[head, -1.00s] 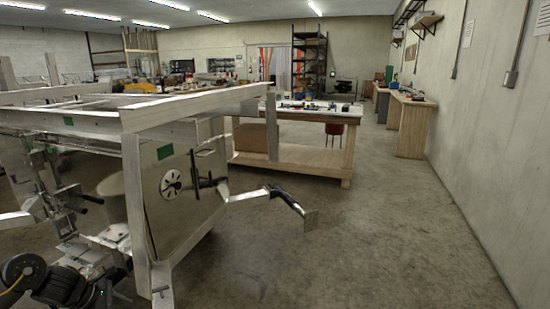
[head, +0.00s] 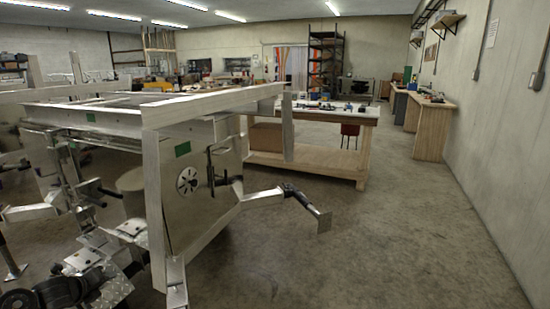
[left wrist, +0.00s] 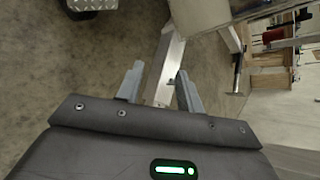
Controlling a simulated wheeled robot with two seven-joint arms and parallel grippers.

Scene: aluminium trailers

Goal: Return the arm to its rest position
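My left gripper (left wrist: 160,69) shows in the left wrist view with its two grey fingers spread apart. Nothing is held between them. A metal bar of the trailer frame lies beyond the fingers, and I cannot tell how far off it is. In the head view, dark parts of my left arm show low in the bottom left corner, beside the trailer's front parts; the fingers are hard to make out there. My right gripper is not in view.
The aluminium trailer (head: 156,190) fills the left, with a bent arm (head: 262,197) sticking out to the right. A wooden workbench (head: 310,165) stands behind it. More benches (head: 431,130) line the right wall. The concrete floor (head: 400,235) is clear at front right.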

